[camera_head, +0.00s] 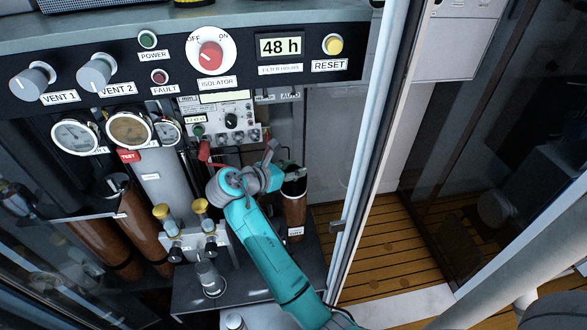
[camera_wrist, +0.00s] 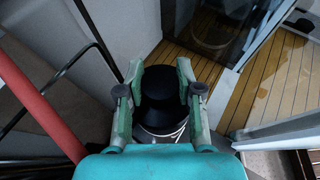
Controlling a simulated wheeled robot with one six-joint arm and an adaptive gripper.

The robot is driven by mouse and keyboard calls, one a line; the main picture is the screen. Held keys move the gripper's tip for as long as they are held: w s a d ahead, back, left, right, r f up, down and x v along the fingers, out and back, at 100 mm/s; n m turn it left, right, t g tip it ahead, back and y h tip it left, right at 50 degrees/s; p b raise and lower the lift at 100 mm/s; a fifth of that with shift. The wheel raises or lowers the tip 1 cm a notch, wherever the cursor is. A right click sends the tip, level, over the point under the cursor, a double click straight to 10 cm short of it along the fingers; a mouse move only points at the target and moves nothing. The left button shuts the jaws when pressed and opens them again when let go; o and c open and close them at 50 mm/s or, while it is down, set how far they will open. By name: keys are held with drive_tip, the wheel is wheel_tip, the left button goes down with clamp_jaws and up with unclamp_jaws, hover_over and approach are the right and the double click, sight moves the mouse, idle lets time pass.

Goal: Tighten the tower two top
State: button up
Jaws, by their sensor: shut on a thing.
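In the wrist view a round black top (camera_wrist: 161,86) sits between the two fingers of my gripper (camera_wrist: 160,80). The fingers are closed against its left and right sides. A pale metallic rim shows just below the black top. In the head view my gripper (camera_head: 287,170) is at the upper end of a brown cylindrical tower (camera_head: 294,208) with a label low on its front. My gripper and wrist partly hide the top there. I cannot tell how tight the top is.
A panel with an isolator knob (camera_head: 210,56) and gauges (camera_head: 129,130) stands above. Brown cylinders (camera_head: 135,218) and brass-topped valves (camera_head: 163,212) stand to the left. A pale upright frame (camera_head: 362,150) is close on the right, with wooden slatted floor (camera_head: 385,245) beyond.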

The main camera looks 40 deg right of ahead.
drive_tip(key=shift+m+g+y, duration=0.5)
drive_tip(key=shift+m+g, duration=1.6)
drive_tip(key=shift+g, duration=0.3)
drive_tip(key=o, duration=1.2)
